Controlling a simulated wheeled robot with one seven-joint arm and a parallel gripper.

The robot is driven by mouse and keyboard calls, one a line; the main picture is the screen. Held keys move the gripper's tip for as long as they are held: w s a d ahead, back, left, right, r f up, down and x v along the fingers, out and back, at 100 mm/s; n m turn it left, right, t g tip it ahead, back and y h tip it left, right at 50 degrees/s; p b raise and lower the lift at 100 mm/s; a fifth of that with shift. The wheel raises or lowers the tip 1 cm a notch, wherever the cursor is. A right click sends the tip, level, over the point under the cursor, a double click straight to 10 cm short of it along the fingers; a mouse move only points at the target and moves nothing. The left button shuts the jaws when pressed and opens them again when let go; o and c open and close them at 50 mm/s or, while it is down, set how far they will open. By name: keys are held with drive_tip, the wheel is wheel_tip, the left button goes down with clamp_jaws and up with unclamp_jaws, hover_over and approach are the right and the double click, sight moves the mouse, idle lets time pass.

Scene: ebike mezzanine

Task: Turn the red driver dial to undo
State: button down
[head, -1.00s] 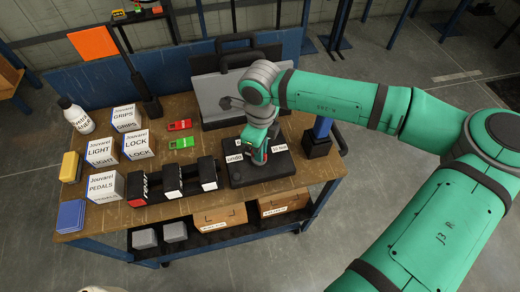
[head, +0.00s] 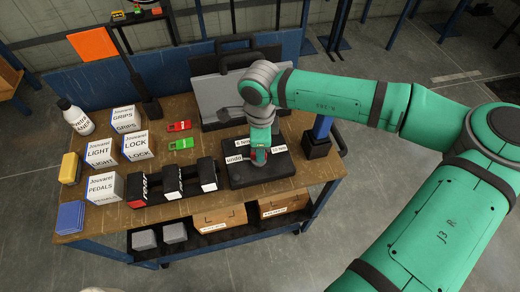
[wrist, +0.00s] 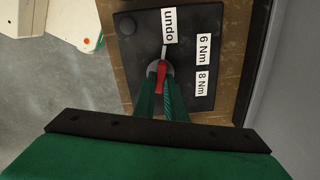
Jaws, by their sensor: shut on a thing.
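The red driver dial (wrist: 161,76) sits on a black base plate (wrist: 138,75), which also shows on the bench in the head view (head: 243,178). My gripper (wrist: 162,86) is shut on the dial, one finger on each side. A pale pointer line (wrist: 164,52) runs from the dial towards the "undo" label (wrist: 169,26). The "6 Nm" label (wrist: 204,48) and "8 Nm" label (wrist: 201,82) lie to the right in the wrist view. In the head view my gripper (head: 259,158) stands over the plate and mostly hides the dial.
A black rack (head: 171,180) stands left of the plate, and a blue and black post (head: 318,138) stands right of it. White boxes (head: 103,153), a red item (head: 179,126) and a green item (head: 181,144) are farther left. A grey case (head: 219,94) is behind.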

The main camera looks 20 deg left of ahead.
drive_tip(key=c, duration=1.8)
unclamp_jaws()
wheel_tip(320, 180, up, 11)
drive_tip(key=shift+f, duration=0.1)
